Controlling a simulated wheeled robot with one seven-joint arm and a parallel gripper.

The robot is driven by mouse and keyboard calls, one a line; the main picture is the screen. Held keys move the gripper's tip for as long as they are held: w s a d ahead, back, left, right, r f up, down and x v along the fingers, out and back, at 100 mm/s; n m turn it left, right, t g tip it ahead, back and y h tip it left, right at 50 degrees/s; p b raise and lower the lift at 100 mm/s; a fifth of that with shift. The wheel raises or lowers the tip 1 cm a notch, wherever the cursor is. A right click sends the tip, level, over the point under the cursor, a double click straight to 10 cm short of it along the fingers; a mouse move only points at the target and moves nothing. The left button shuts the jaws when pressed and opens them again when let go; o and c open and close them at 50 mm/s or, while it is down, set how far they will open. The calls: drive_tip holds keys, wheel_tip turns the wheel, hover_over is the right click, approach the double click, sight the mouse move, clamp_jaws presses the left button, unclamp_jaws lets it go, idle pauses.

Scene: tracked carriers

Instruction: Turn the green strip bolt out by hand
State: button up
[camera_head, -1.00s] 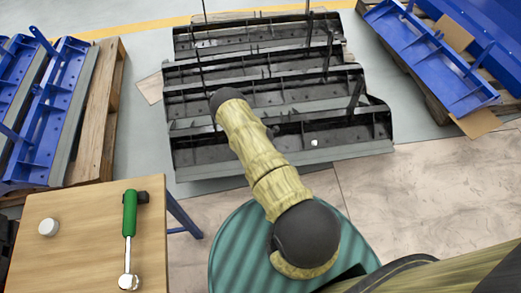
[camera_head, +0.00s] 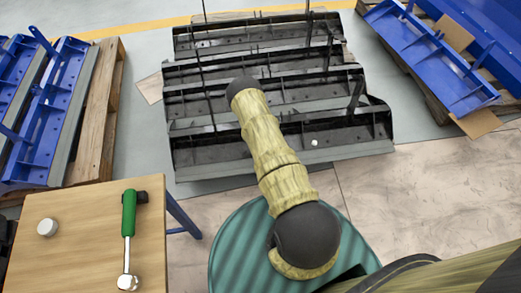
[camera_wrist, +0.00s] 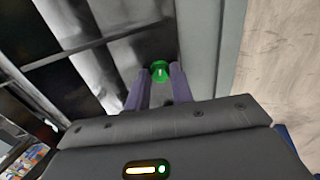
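The green strip bolt (camera_wrist: 160,72) shows in the wrist view, against a grey metal strip at the edge of a dark carrier. My gripper (camera_wrist: 160,78) has one finger on each side of it. The bolt's green head fills the narrow gap at the fingertips, and I see no clear space on either side. In the head view my arm reaches over the black carriers (camera_head: 345,138), and it hides both my gripper and the bolt.
A wooden table (camera_head: 75,255) at the lower left holds a green-handled tool (camera_head: 129,215) and a white round piece (camera_head: 47,228). Blue carriers (camera_head: 45,130) stand on pallets at left, and another blue carrier (camera_head: 425,55) at right. The floor at lower right is clear.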

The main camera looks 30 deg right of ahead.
clamp_jaws()
drive_tip(key=n, duration=0.5)
drive_tip(key=shift+a+n+p, duration=0.1)
drive_tip(key=shift+n+p, duration=0.3)
drive_tip(key=n, duration=0.4)
drive_tip(key=n+p, duration=0.2)
drive_tip(key=n, duration=0.2)
drive_tip(key=shift+r, duration=0.15)
drive_tip(key=n+p, duration=0.1)
drive_tip(key=n, duration=0.2)
drive_tip(key=shift+n, duration=0.4)
drive_tip(key=shift+n+p, duration=0.35)
drive_tip(key=shift+n, duration=0.65)
